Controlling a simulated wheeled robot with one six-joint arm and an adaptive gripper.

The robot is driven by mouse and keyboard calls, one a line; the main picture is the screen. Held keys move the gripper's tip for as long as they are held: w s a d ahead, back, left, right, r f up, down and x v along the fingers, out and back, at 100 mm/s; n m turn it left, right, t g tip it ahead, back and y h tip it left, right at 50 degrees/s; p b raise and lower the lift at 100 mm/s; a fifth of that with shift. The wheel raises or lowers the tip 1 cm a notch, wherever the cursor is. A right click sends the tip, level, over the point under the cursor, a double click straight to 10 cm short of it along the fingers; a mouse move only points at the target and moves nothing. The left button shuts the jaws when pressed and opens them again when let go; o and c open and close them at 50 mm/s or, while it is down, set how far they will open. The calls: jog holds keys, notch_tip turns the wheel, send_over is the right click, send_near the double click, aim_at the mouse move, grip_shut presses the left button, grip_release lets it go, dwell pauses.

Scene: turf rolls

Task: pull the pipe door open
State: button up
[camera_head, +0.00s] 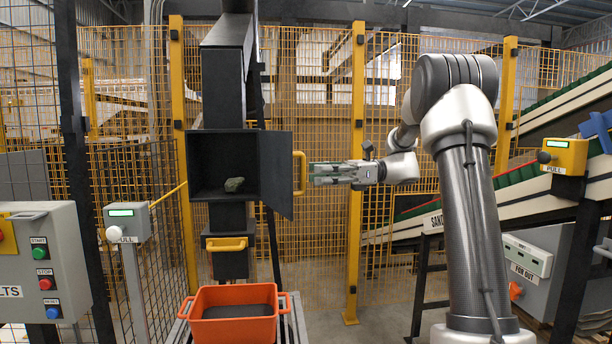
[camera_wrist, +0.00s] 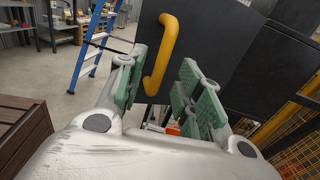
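The pipe door (camera_head: 276,174) is a dark panel hinged at the right side of the opening in the dark pipe (camera_head: 222,88). It stands open, swung out to the right, so the inside shows. Its yellow handle (camera_head: 299,172) is on the door's outer face. My gripper (camera_head: 316,173) is just to the right of the handle, pointing at it. In the wrist view the green-padded fingers are spread, and the handle (camera_wrist: 168,52) lies between and ahead of them. I cannot tell if the pads touch it. A grey-green lump (camera_head: 234,184) lies inside the pipe opening.
An orange tub (camera_head: 236,332) sits below the pipe, under a lower yellow handle (camera_head: 226,244). A control box (camera_head: 45,262) and a small post with a screen (camera_head: 128,222) stand at left. Yellow mesh fencing (camera_head: 300,110) is behind; conveyors are at right.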

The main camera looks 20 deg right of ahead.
jog(key=d, duration=0.7)
jog(key=shift+s, duration=0.3)
